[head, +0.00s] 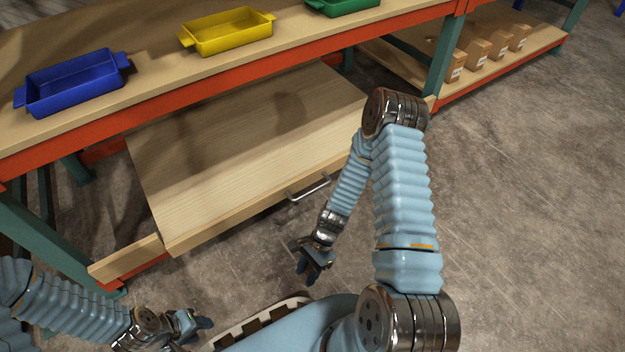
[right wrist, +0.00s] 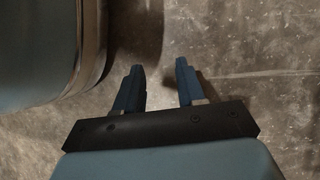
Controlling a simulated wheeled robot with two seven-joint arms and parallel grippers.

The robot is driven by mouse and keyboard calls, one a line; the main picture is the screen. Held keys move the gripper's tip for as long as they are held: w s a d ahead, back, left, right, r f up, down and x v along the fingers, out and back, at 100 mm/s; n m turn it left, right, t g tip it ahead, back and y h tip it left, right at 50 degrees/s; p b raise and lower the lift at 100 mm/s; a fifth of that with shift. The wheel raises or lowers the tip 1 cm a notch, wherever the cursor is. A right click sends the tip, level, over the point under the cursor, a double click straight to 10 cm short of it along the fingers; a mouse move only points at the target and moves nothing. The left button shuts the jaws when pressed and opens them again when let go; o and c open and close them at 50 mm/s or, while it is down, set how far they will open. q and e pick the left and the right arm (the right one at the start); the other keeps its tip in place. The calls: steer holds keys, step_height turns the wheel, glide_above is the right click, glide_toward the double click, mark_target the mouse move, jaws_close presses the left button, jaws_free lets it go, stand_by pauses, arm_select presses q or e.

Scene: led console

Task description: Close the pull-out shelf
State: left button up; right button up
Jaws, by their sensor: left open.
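The pull-out shelf (head: 235,150) is a light wooden board under the table, pulled out toward me. A metal bar handle (head: 309,188) sits on its front edge. My right gripper (head: 307,278) hangs in front of the shelf, below and near the handle, apart from it. In the right wrist view the right gripper (right wrist: 158,82) is open and empty, with bare floor between and beyond its fingers. My left gripper (head: 203,323) is open at the bottom left, in front of the shelf and well apart from it.
On the tabletop stand a blue tray (head: 75,83), a yellow tray (head: 228,33) and a green tray (head: 342,5). The table has an orange beam (head: 205,72) and green legs. Several cardboard boxes (head: 478,53) stand on a low shelf at the upper right. The floor at right is clear.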

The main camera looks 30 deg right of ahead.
steer(key=w+d+m+y, duration=0.1)
steer(key=m, duration=0.2)
steer(key=w+d+m+y+p, duration=0.1)
steer(key=d+m, duration=0.1)
steer(key=m, duration=0.1)
steer(key=w+d+r+m+t+y, duration=0.1)
steer(key=m, duration=0.2)
steer(key=shift+w+d, duration=0.2)
steer(key=shift+w, duration=0.05)
steer(key=w+d+r+m+t+y+p, duration=0.25)
steer(key=w+d+m, duration=0.2)
steer(key=m, duration=0.35)
steer(key=m+t+y, duration=0.1)
steer(key=m+t, duration=0.8)
steer(key=m, duration=0.3)
glide_toward(316, 190)
steer(key=x, duration=1.1)
steer(key=shift+f, duration=0.1)
steer(key=shift+c, duration=0.3)
jaws_close()
